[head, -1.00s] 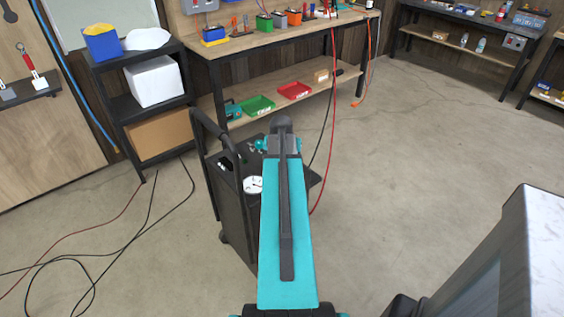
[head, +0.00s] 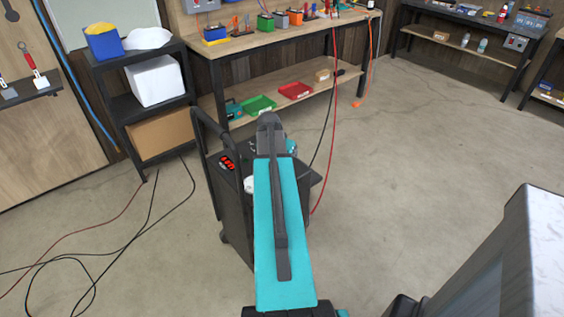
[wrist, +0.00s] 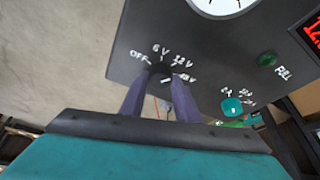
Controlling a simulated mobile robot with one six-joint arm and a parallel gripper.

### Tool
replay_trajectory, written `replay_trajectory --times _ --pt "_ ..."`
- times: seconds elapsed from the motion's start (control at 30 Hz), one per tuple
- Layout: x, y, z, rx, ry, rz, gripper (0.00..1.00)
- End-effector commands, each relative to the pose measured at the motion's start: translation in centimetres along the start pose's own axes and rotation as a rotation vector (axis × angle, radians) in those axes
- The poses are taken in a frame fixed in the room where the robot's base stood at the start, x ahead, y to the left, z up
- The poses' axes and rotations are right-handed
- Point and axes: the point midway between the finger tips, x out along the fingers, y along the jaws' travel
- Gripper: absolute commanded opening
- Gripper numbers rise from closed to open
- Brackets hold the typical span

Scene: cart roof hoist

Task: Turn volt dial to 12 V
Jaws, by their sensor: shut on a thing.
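The volt dial (wrist: 159,70) is a small dark knob on the cart's black panel in the wrist view. White labels OFF, 6 V, 12 V and a partly covered third voltage ring it. My gripper (wrist: 160,86) is shut on the dial, with a dark finger on each side. The fingers hide much of the knob, and I cannot tell surely which label its pointer faces. A red lit display (wrist: 313,33) shows digits starting with 12, cut off by the frame edge. In the head view my arm hides the dial on the cart (head: 233,215).
A white gauge (wrist: 222,3), a green FULL lamp (wrist: 267,58) and a teal knob (wrist: 232,106) share the panel. A workbench (head: 270,42) and a black shelf (head: 115,100) stand behind the cart. Cables (head: 90,245) lie on the floor at left.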

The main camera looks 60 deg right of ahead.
Motion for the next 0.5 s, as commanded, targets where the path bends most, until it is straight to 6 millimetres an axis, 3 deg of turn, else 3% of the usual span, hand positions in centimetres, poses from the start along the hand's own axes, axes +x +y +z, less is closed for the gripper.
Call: replay_trajectory --times 0.27,0.3,0.4,0.5 --pt "-0.03 -0.62 0.23 0.0 -0.003 -0.013 0.06" --pt "-0.03 -0.62 0.23 0.0 -0.003 -0.014 0.34" --pt "-0.03 -0.55 0.17 0.0 -0.003 -0.013 0.47" --pt "-0.02 -0.44 0.11 0.0 -0.002 -0.011 0.47"
